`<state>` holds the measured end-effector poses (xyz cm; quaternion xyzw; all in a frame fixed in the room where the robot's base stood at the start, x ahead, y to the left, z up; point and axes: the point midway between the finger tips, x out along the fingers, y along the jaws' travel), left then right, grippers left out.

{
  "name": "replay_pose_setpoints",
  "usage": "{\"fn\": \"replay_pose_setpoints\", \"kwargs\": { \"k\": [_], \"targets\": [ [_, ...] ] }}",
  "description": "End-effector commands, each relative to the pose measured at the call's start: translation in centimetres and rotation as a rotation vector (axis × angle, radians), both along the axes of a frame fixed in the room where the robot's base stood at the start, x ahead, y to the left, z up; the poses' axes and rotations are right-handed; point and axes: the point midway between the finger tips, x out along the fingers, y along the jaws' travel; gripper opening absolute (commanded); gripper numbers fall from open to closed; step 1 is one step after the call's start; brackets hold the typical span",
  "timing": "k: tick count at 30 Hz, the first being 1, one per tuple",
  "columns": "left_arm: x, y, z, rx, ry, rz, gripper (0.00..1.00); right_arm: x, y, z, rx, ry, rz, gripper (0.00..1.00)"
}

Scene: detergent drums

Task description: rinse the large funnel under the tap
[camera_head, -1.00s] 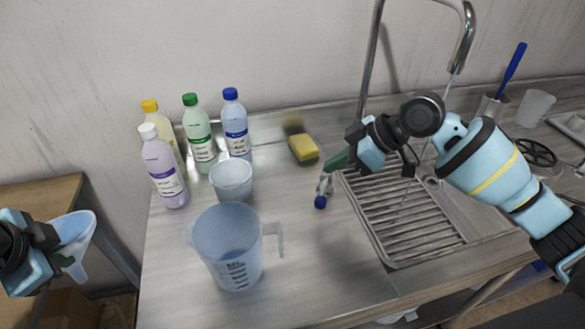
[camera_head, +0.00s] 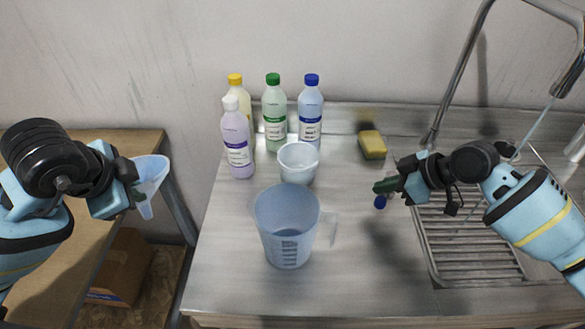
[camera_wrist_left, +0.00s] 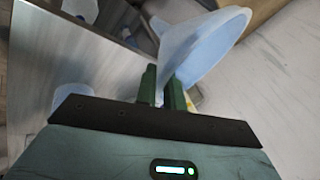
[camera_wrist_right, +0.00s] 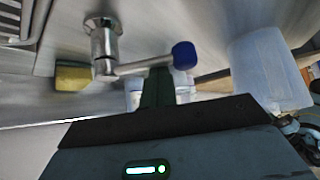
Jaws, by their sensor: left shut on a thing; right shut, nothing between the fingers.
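My right gripper (camera_head: 384,187) is shut and empty beside the blue-ended tap lever (camera_head: 380,202). The lever's blue knob also shows in the right wrist view (camera_wrist_right: 184,55); I cannot tell whether the fingers touch it.
A clear measuring jug (camera_head: 287,225), a small tub (camera_head: 298,163) and several bottles (camera_head: 275,110) stand on the counter between the arms. A yellow sponge (camera_head: 372,146) lies behind my right gripper. The ribbed drainer (camera_head: 470,250) is at right. A wooden table (camera_head: 100,235) is at left.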

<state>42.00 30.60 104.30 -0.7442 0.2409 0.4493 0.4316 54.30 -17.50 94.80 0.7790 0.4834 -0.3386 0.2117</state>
Motion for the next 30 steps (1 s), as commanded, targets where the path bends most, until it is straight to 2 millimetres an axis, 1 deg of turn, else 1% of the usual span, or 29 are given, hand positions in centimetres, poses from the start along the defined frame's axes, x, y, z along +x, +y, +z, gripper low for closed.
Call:
{"fn": "replay_pose_setpoints", "kwargs": {
  "k": [10, 15, 18, 30],
  "targets": [
    [0.0, 0.0, -0.2, 0.0, 0.002, 0.0, 0.0, -0.1, -0.1, -0.1, 0.001, 0.002, 0.003, 0.0],
    [0.0, 0.0, -1.9, 0.0, 0.027, 0.0, 0.0, -0.4, -0.9, -0.6, 0.0, 0.009, 0.063, 0.0],
    [0.0, 0.0, -2.6, 0.0, 0.036, 0.0, 0.0, -0.6, -1.3, -0.7, -0.001, 0.008, 0.101, 0.0],
    [0.0, 0.0, -2.5, 0.0, 0.035, 0.0, 0.0, -0.7, -1.4, -0.3, 0.0, 0.004, 0.117, 0.0]
  ]
}}
